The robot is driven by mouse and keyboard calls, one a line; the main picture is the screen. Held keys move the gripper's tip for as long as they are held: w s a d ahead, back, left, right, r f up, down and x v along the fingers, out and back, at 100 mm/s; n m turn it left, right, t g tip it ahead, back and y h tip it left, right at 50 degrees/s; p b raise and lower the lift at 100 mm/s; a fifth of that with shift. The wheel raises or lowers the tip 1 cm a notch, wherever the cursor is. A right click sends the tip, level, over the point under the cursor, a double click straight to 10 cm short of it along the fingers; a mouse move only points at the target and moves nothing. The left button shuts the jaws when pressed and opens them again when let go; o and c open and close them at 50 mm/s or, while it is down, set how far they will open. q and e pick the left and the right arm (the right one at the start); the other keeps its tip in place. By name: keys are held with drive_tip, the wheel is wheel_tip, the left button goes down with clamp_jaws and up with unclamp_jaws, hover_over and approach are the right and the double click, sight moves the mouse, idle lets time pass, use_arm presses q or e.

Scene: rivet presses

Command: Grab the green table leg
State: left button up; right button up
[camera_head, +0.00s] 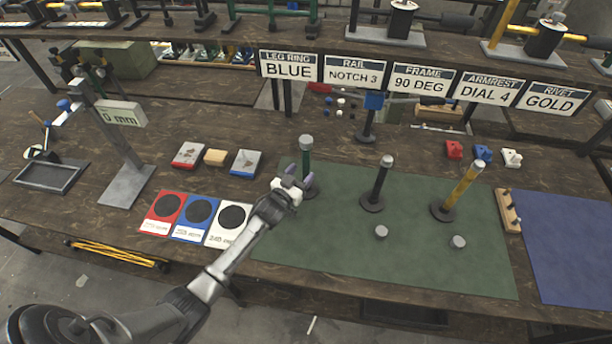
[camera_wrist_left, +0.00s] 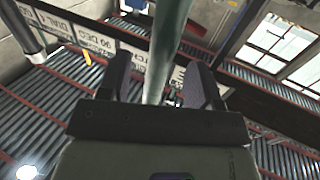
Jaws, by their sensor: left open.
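The green table leg (camera_head: 306,160) stands upright on the left part of the green mat (camera_head: 335,235), with a pale cap on top and a dark round base. My left gripper (camera_head: 293,185) is at its lower part, reaching in from the front left. In the left wrist view the green leg (camera_wrist_left: 168,50) runs between the two dark fingers of my left gripper (camera_wrist_left: 160,85). The fingers are apart, with space showing beside the leg. The gripper hides part of the leg's lower end in the head view. My right gripper is in neither view.
Red, blue and white cards (camera_head: 193,232) lie left of my gripper. A blue mat (camera_head: 570,240) is at the right.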

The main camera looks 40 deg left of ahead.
sight(309, 164)
use_arm(q)
drive_tip(key=shift+w+a+f+b, duration=0.1)
drive_tip(key=shift+w+a+b, duration=0.1)
drive_tip(key=shift+w, duration=1.1)
drive_tip(key=shift+w+a+b, duration=0.2)
drive_tip(key=shift+w, duration=1.05)
drive_tip(key=shift+c, duration=0.3)
clamp_jaws()
